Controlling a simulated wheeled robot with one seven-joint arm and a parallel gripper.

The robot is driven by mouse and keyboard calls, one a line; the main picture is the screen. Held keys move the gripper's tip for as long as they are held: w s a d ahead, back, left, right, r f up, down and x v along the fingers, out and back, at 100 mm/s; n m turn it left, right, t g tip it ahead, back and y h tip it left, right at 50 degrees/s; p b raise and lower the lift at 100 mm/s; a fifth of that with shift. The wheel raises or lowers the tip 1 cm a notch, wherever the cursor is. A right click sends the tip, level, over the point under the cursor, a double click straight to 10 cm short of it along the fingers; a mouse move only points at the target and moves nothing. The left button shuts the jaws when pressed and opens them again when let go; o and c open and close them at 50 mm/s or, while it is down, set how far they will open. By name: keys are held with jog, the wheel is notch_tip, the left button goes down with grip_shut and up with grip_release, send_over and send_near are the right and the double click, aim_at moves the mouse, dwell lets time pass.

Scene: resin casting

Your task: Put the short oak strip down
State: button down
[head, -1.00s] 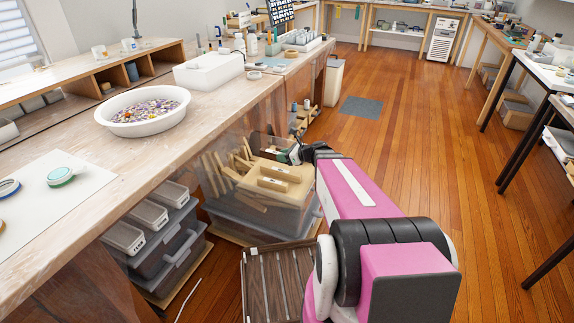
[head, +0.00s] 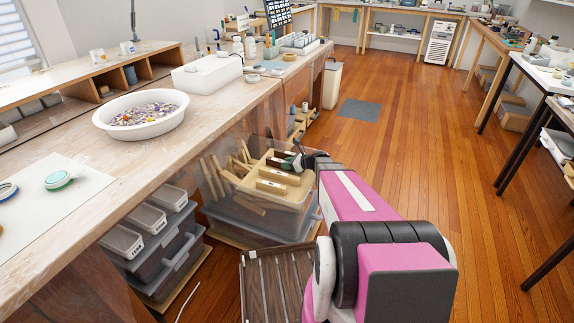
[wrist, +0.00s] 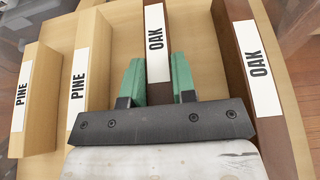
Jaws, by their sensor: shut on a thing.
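My gripper (wrist: 158,82) has green fingers closed on the sides of a dark brown strip with a white OAK label (wrist: 155,42), the short oak strip. It is over the light wooden board (wrist: 118,60); whether the strip touches the board is hard to tell. A second OAK strip (wrist: 258,65) lies to its right, apart from it. Two pale PINE strips (wrist: 80,75) (wrist: 35,100) lie to its left. In the head view my gripper (head: 298,161) is above the board's far end, and the two pale strips (head: 278,174) (head: 270,187) show nearer.
The board sits on a clear bin (head: 215,205) holding loose wood sticks, beside the long workbench (head: 100,215). A slatted brown rack (head: 268,285) is in front. Open wooden floor (head: 430,150) lies to the right.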

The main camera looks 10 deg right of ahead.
jog(key=c, duration=0.9)
grip_release()
jog(key=shift+f, duration=0.15)
jog(key=shift+r, duration=0.2)
jog(key=shift+s+d+r, duration=0.15)
jog(key=shift+s+d, duration=0.05)
jog(key=shift+d, duration=0.05)
jog(key=v, duration=1.1)
jog(key=shift+d, duration=0.15)
